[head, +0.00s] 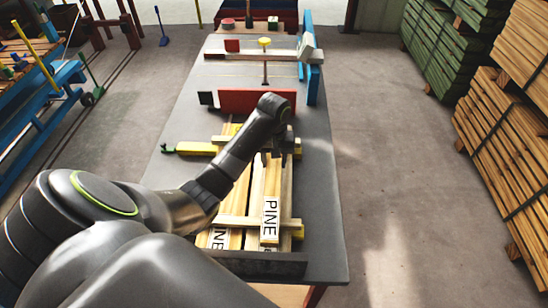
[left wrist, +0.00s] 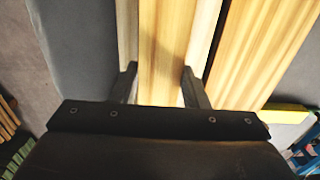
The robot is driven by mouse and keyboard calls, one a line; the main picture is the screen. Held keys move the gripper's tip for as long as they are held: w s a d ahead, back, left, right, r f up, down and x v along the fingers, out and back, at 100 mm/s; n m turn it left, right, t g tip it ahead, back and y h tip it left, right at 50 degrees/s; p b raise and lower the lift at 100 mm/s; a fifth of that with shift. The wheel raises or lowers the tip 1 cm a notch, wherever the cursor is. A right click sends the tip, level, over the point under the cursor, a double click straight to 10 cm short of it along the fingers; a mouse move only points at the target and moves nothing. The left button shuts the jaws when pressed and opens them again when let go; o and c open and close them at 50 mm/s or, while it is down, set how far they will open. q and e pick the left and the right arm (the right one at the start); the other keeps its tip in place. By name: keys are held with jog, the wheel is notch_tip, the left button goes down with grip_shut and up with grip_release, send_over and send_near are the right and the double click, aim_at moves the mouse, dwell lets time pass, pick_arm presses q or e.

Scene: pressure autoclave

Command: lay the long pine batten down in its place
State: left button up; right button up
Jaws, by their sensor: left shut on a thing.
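The long pine batten (head: 270,198) is a pale yellow wood strip with a PINE label at its near end. It lies lengthwise over the board stack, its labelled end above a cross strip (head: 236,221); I cannot tell whether it touches. My left gripper (head: 271,150) is shut on the batten near its far part. In the left wrist view, the gripper's two fingers (left wrist: 160,88) stand on either side of the batten (left wrist: 163,45). Another labelled board (head: 219,237) lies to its left, partly hidden by my arm. My right gripper is not in view.
The dark table (head: 318,190) has bare strips on both sides of the stack. A dark ledge (head: 262,265) stands at the near end, and a red block (head: 240,101) stands behind. A yellow clamp-like piece (head: 196,148) lies left. Timber stacks (head: 500,130) stand on the floor right.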

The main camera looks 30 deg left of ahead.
aim_at(274, 162)
pick_arm(q)
jog(key=o, duration=1.2)
jog(key=shift+f, duration=0.1)
jog(key=shift+r+b, duration=0.35)
jog(key=shift+r, duration=0.05)
notch_tip(274, 162, up, 4)
jog(key=shift+f+p, duration=0.15)
jog(key=shift+p, duration=0.5)
jog(key=shift+r+p, duration=4.3)
jog(key=shift+r, duration=0.05)
